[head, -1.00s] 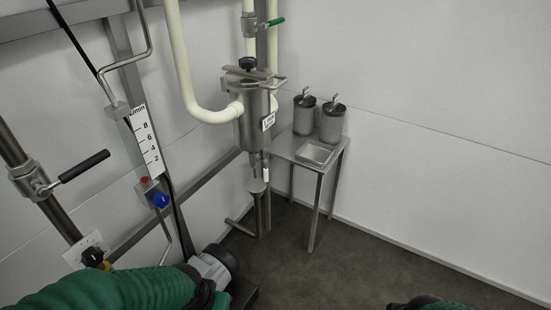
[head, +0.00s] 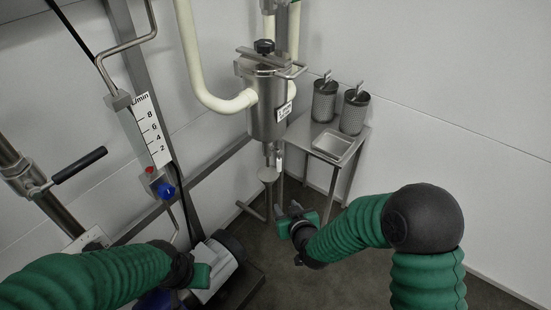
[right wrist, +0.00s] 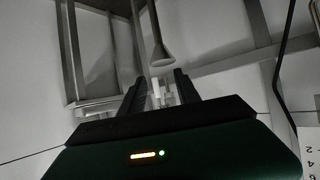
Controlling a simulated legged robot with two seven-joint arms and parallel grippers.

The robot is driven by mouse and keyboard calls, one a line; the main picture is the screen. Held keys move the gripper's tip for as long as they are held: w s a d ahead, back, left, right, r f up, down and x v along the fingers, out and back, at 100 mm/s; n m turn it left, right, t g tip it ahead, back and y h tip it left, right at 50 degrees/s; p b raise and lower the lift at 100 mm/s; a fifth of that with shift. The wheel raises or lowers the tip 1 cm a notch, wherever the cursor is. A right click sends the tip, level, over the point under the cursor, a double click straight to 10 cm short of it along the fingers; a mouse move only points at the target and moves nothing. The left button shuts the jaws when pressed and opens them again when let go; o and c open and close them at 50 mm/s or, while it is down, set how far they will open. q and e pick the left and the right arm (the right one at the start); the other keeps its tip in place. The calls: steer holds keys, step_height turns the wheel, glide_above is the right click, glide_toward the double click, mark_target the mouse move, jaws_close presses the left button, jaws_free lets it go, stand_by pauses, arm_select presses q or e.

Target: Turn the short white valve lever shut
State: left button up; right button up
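The short white valve lever (head: 280,161) hangs at the valve under the steel filter housing (head: 265,105) in the head view. My right gripper (head: 283,206) is below it, with a gap between them. In the right wrist view, the two dark fingers (right wrist: 159,92) stand apart, and small white parts, probably the lever (right wrist: 156,90), show in the gap beyond them. No grip on it is visible. My left gripper (head: 203,276) is low at the left, by the grey motor; its fingers cannot be made out.
A steel side table (head: 318,141) with two perforated canisters and a tray stands right of the housing. A drain funnel (head: 268,174) sits under the valve. A flow meter (head: 150,130) and a black-handled valve (head: 80,165) are at the left. Floor at the right is partly clear.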

mark_target(279, 164)
steer(key=w+m+t+h+b, duration=0.1)
steer(key=w+t+b, duration=0.1)
steer(key=w, duration=0.4)
steer(key=w+a+m+t+h+b, duration=0.1)
steer(key=w+t+b, duration=0.1)
steer(key=w, duration=0.4)
steer(key=w+a+m+t+h+b, duration=0.1)
steer(key=w+t+h+b, duration=0.1)
steer(key=w, duration=0.5)
steer(key=shift+a+r+m, duration=0.1)
steer(key=shift+a+m, duration=0.1)
steer(key=shift+m, duration=0.2)
steer(key=shift+w+r, duration=0.15)
steer(key=shift+w, duration=0.05)
steer(key=shift+c, duration=0.3)
jaws_close()
